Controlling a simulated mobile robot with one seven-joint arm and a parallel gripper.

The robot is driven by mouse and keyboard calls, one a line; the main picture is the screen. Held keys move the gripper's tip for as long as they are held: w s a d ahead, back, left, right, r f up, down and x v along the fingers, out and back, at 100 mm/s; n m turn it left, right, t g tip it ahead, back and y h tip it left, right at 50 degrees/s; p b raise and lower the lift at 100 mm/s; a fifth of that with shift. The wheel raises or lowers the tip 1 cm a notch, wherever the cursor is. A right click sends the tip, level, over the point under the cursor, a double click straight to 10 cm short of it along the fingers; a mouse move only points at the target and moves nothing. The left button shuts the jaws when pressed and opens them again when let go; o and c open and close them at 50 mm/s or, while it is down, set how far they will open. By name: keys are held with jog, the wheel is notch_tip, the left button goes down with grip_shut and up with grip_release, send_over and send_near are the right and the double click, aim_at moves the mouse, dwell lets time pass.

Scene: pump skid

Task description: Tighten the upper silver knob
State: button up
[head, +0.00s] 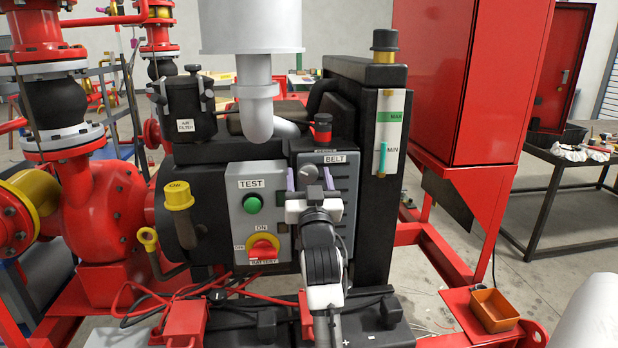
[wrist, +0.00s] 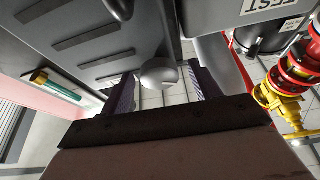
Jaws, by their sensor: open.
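The silver knob (head: 308,173) is on the dark grey BELT panel (head: 341,172), below the BELT label. It also shows in the wrist view as a rounded silver knob (wrist: 160,73) on the grey panel. My gripper (head: 308,181) is in front of the panel, its two purple fingers open to the left and right of the knob. In the wrist view the knob is between the fingertips of my gripper (wrist: 165,83), with a small gap on each side. How deep the fingers reach around it is hard to tell.
Left of my gripper are the green TEST button (head: 252,204) and red-yellow BATTERY switch (head: 263,248). The level gauge (head: 386,135) is to the right. A grey pipe (head: 258,100) hangs above.

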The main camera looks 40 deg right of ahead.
jog(key=c, duration=1)
jog(key=shift+o, duration=0.2)
jog(key=shift+f+b, duration=0.1)
jog(key=shift+b, duration=0.25)
